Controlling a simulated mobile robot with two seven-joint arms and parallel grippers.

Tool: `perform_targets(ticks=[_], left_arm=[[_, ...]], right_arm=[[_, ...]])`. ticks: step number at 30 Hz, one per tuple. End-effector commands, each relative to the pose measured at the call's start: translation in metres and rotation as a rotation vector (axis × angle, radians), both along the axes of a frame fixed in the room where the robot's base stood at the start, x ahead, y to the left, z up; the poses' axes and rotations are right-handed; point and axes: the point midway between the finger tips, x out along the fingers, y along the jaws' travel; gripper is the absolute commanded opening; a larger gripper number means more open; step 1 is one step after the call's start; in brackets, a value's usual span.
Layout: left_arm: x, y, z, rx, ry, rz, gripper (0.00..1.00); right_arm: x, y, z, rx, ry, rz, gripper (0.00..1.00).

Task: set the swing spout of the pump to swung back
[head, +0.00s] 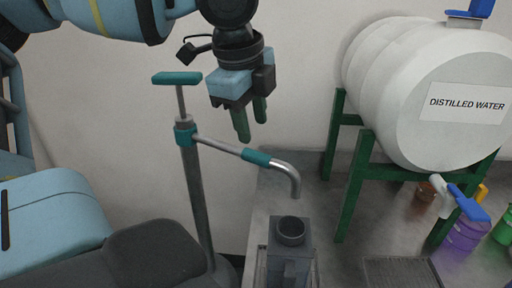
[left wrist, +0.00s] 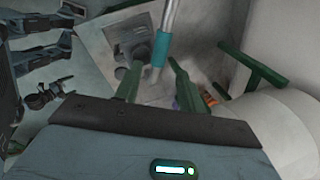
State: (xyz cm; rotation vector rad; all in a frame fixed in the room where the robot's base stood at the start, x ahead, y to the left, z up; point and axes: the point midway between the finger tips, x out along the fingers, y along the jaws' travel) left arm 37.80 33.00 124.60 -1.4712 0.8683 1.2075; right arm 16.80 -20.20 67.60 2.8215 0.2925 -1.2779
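The pump (head: 194,185) is an upright grey post with a teal collar and a teal T-handle (head: 177,78) on top. Its swing spout (head: 222,146) runs right from the collar, carries a teal sleeve (head: 256,157) and bends down at its tip, above a grey container with a round opening (head: 290,230). My left gripper (head: 251,124) hangs above the spout, close to the sleeve, with its green fingers pointing down. In the left wrist view the fingers (left wrist: 155,86) are apart, and the teal sleeve (left wrist: 160,50) shows beyond and between them. Contact is not visible. My right gripper is out of view.
A white distilled water tank (head: 425,90) rests on a green stand (head: 358,185) at the right. A dark grate (head: 400,272) lies on the grey bench. A plain wall stands behind.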

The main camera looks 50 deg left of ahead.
Motion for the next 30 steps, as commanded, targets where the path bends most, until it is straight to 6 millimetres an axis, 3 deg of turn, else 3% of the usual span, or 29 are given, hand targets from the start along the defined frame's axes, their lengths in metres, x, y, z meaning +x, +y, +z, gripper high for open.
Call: perform_targets(ticks=[15, 27, 30], left_arm=[[0.016, 0.005, -0.067, 0.000, 0.004, 0.001, 0.40], [0.018, 0.005, -0.072, -0.001, 0.001, 0.001, 0.40], [0.018, 0.005, -0.072, -0.001, 0.001, 0.001, 0.27]], right_arm=[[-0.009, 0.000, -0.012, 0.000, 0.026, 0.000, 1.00], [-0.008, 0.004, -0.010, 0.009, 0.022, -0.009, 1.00], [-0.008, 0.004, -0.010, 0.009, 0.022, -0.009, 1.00]])
